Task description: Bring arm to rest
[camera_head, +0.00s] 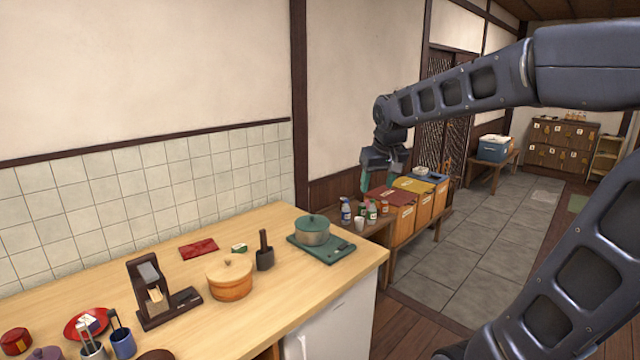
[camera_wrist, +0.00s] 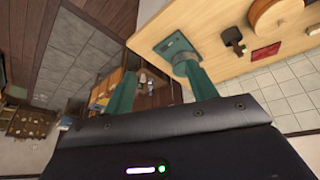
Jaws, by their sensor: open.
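My gripper (camera_head: 381,185) hangs at the end of my raised arm, in the air past the right end of the wooden counter (camera_head: 275,285). In the wrist view its two green fingers (camera_wrist: 160,92) are spread apart with nothing between them. The bins and small bottles show beyond the fingers. My arm reaches in from the right side of the head view, with the forearm about level and the wrist pointing down. The gripper touches nothing that I can see.
A green-lidded pot (camera_head: 313,232) stands on a green board near the counter's right end. A wooden tub (camera_head: 230,279) and utensil holders stand further left. Lidded bins (camera_head: 403,222) and bottles (camera_head: 346,211) stand on a low bench beyond. The tiled floor (camera_head: 470,240) is clear.

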